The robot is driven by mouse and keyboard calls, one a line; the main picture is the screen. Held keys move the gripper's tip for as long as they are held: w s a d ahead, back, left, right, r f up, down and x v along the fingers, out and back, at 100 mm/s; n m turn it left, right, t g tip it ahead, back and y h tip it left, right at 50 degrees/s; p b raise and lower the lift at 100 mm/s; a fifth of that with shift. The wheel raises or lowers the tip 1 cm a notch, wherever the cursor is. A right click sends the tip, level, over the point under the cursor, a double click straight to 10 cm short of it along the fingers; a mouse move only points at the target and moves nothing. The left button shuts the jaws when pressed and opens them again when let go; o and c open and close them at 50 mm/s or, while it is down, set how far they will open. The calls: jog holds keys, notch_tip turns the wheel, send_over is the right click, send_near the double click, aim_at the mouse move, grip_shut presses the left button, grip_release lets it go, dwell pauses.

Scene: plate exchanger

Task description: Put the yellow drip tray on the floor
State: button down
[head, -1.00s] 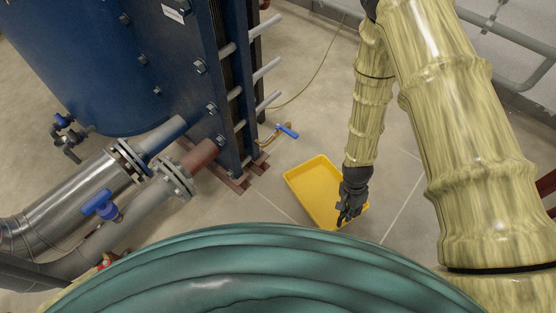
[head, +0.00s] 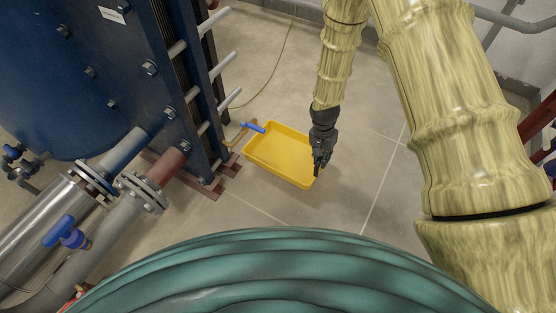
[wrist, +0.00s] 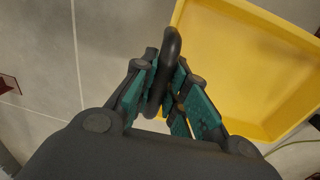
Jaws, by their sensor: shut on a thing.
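The yellow drip tray (head: 283,155) is a shallow rectangular pan in the middle of the head view, its far left corner close to the small drain valve with the blue lever (head: 253,127). My gripper (head: 318,168) is at the tray's right end. In the wrist view my gripper (wrist: 166,80) is shut on a dark loop-shaped handle (wrist: 171,45) beside the tray's edge. The yellow tray (wrist: 245,60) fills the right of that view, empty inside. I cannot tell whether its underside touches the floor.
The blue plate exchanger (head: 90,70) with its bolted end frame stands at the left. Flanged pipes (head: 115,215) run at lower left. A thin hose (head: 275,65) lies on the floor behind. Bare floor (head: 350,190) is free to the right.

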jog(key=s+d+f+p, duration=0.2)
jog(key=d+f+p, duration=0.25)
jog(key=d, duration=0.85)
jog(key=b, duration=0.7)
send_over(312, 157)
jog(key=d, duration=0.1)
jog(key=shift+s+f+n+t+y, duration=0.3)
jog(key=shift+s+f+n+t, duration=0.05)
jog(key=shift+n+t, duration=0.05)
jog(key=shift+w+a+r+b, duration=0.1)
jog(key=shift+w+a+b, duration=0.2)
jog(key=shift+a+b, duration=0.1)
jog(key=shift+f+b, duration=1.3)
jog(key=shift+f, duration=0.45)
jog(key=c, duration=1.4)
grip_release()
jog(key=shift+c, duration=0.2)
